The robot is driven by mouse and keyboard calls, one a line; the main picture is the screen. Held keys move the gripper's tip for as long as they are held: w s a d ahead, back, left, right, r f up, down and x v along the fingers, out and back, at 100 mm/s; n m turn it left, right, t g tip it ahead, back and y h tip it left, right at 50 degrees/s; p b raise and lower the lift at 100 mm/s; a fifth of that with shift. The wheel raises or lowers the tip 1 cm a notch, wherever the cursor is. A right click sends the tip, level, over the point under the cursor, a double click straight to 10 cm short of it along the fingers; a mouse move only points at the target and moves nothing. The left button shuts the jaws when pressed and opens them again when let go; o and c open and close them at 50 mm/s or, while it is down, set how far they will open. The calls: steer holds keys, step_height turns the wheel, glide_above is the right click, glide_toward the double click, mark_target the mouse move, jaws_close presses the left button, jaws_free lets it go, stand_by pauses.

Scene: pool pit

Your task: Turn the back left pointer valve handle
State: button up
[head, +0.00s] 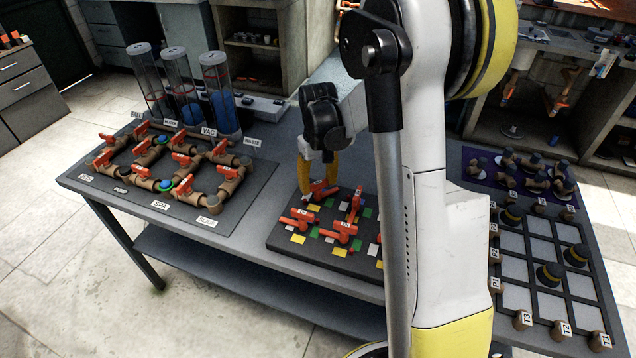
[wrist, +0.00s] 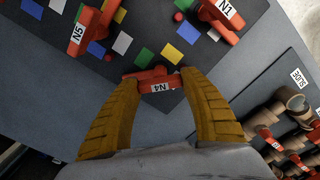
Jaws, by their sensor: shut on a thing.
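The back left pointer valve handle (head: 322,190) is red and sits at the back edge of a dark board (head: 350,262). In the wrist view this handle (wrist: 155,82) carries a white label N4, upside down. My gripper (head: 318,175) reaches down to it from behind. Its yellow fingers also show in the wrist view (wrist: 155,74), one on each side of the handle, shut on it. They hide part of the handle's ends in the wrist view. Other red handles with labels N5 (wrist: 85,30) and N1 (wrist: 222,12) stand apart from the fingers.
Coloured squares lie around the handles. A pipe panel (head: 112,188) with several red valves and clear cylinders (head: 217,92) stand to the left. A grid board (head: 548,262) with black and yellow knobs is on the right. My arm covers the board's right part.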

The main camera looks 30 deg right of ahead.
steer(key=m, duration=1.3)
steer(key=shift+m, duration=0.3)
steer(key=m, duration=1.3)
steer(key=shift+m, duration=0.3)
steer(key=o, duration=1.2)
